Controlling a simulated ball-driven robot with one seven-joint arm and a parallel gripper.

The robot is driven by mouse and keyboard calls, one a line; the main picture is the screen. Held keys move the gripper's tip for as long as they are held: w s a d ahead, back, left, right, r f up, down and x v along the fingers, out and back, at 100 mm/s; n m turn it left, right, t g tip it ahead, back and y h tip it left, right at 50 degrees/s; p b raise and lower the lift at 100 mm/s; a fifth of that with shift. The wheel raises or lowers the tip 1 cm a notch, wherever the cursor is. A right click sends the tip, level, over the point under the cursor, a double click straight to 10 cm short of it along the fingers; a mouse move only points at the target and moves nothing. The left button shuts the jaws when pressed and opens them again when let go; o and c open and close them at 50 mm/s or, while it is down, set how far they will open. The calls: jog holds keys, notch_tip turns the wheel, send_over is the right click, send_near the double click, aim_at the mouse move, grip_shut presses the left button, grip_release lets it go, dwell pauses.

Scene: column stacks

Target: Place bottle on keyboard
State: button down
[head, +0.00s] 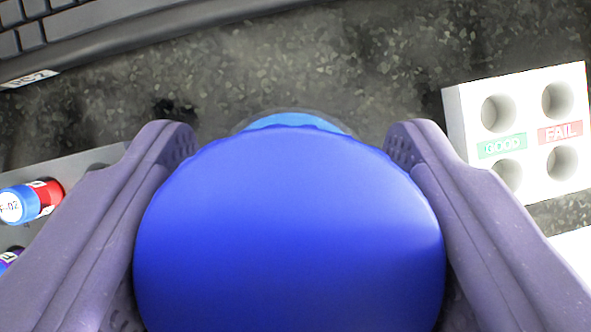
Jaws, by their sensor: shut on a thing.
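My gripper (290,150) is shut on a bottle, whose large blue cap (290,230) fills the lower middle of the head view between the two purple-grey fingers. A paler blue rim of the bottle shows just beyond the cap; the rest of its body is hidden under the cap. The keyboard (75,42) is dark with black keys and lies at the upper left, cut off by the frame. The bottle appears apart from the keyboard in the picture, with dark speckled surface between them.
A white block with round holes (455,110) and labels "GOOD" and "FAIL" stands at the right. At the left, a grey tray (85,163) holds small blue, red and purple capped vials (30,201). The speckled dark countertop (290,65) is clear ahead.

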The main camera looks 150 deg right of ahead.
jog(key=shift+f, duration=0.1)
jog(key=shift+c, duration=1.3)
grip_release()
